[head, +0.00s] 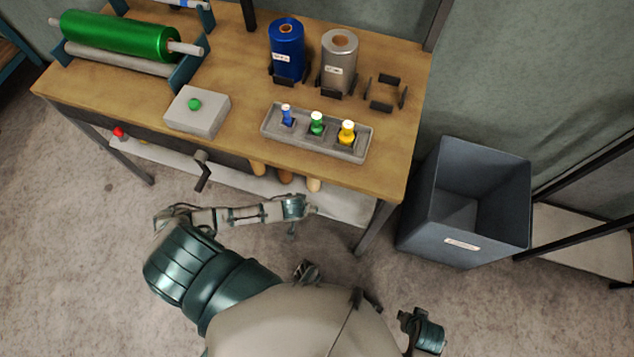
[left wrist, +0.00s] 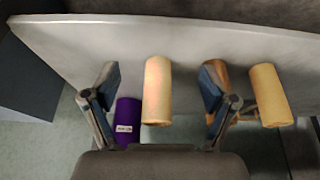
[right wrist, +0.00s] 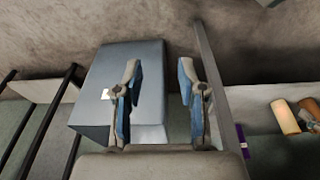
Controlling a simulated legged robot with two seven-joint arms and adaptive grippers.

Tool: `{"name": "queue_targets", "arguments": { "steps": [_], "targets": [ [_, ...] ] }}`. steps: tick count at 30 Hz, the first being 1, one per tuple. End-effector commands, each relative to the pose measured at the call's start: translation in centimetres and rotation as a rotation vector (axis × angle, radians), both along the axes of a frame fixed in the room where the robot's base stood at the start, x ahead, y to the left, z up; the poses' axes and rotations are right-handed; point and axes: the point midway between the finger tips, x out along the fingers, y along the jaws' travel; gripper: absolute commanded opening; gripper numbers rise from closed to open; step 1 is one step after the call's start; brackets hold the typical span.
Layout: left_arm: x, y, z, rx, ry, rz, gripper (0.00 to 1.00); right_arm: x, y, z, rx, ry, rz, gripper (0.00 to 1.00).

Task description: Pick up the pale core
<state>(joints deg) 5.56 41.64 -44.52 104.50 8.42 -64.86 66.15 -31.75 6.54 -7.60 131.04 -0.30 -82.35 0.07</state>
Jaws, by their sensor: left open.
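The pale core (left wrist: 157,90) is a short cream cylinder on the shelf under the workbench. It also shows in the head view (head: 314,184) and the right wrist view (right wrist: 285,116). My left gripper (left wrist: 158,74) is open, and its fingers appear on either side of the pale core in the left wrist view. I cannot tell how far the core lies from the fingers. In the head view my left gripper (head: 302,207) is just in front of the shelf. My right gripper (right wrist: 160,78) is open and empty, facing the bin.
An orange-brown core (head: 285,177) and a tan core (left wrist: 269,95) lie beside the pale one. A purple cylinder (left wrist: 127,120) is close by. The workbench (head: 230,70) overhangs the shelf (head: 345,208). A grey bin (head: 462,243) stands right of the bench leg (head: 375,228).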

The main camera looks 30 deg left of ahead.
Motion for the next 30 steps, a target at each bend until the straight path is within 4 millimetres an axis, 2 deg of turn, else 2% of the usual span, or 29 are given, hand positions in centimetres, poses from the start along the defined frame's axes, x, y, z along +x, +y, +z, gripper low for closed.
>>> {"name": "queue_targets", "arguments": {
  "steps": [5,8,10,18,21,27,30],
  "targets": [
    [-0.7,-0.6,0.8,-0.003,0.003,0.038,0.84,-0.7,-0.3,2.5,0.001,-0.006,-0.002,0.4],
    [0.1,-0.3,1.1,-0.003,0.003,0.048,0.84,-0.4,-0.2,3.2,0.006,-0.028,-0.001,0.4],
    [1.4,0.1,1.1,-0.003,0.001,0.05,0.84,0.2,0.0,3.5,0.014,-0.062,0.001,0.4],
    [7.4,1.9,0.9,-0.003,0.003,0.048,0.84,6.0,1.9,3.9,0.079,-0.342,0.019,0.4],
    [9.1,2.4,0.9,-0.004,0.004,0.049,0.84,7.7,2.5,4.5,0.1,-0.433,0.024,0.4],
    [10.5,2.8,1.1,-0.004,0.004,0.046,0.84,9.3,3.0,5.3,0.123,-0.524,0.027,0.4],
    [10.7,2.9,0.4,-0.003,0.006,0.047,0.84,10.1,3.3,5.6,0.135,-0.57,0.029,0.4]
  ]
}}
